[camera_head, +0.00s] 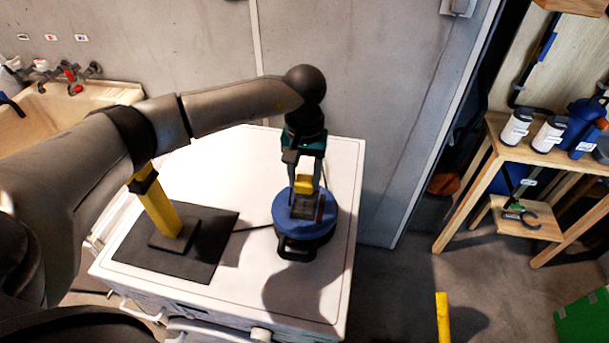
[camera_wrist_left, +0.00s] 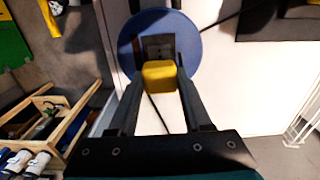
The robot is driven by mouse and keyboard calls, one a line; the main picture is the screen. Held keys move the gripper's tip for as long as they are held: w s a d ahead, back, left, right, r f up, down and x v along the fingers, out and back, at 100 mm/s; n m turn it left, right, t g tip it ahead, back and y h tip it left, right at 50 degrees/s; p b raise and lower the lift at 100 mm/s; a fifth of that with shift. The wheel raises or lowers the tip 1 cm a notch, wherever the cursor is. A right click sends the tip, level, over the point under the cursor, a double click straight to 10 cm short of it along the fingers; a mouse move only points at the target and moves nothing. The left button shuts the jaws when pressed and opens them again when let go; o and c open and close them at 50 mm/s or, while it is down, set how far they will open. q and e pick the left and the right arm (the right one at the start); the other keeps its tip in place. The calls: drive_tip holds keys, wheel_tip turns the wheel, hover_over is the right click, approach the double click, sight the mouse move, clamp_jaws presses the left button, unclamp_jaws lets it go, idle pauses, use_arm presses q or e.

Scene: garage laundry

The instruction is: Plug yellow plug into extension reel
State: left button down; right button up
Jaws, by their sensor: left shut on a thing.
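The yellow plug (camera_head: 303,184) is between the fingers of my left gripper (camera_head: 304,185), which is shut on it. It also shows in the left wrist view (camera_wrist_left: 159,73) between the two fingertips. The blue extension reel (camera_head: 287,220) lies on the white machine top below the gripper. In the left wrist view the reel (camera_wrist_left: 132,42) has a grey socket panel at its middle, just beyond the plug. I cannot tell whether the plug touches the panel. My right gripper is not in view.
A yellow post (camera_head: 160,212) on a black mat (camera_head: 212,262) stands left of the reel on the white machine top (camera_head: 340,180). A dark cable runs between mat and reel. A wooden shelf (camera_head: 490,178) with bottles stands at the right. A sink (camera_head: 110,92) is at the far left.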

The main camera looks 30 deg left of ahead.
sight(305, 206)
use_arm(q)
drive_tip(key=shift+f+b, duration=1.5)
drive_tip(key=shift+f, duration=1.15)
drive_tip(key=shift+b, duration=0.65)
drive_tip(key=shift+f+b, duration=0.6)
idle(0.4)
drive_tip(key=shift+c, duration=1.3)
unclamp_jaws()
drive_tip(key=shift+r, duration=0.1)
wheel_tip(305, 206, up, 15)
drive_tip(key=shift+r, duration=0.1)
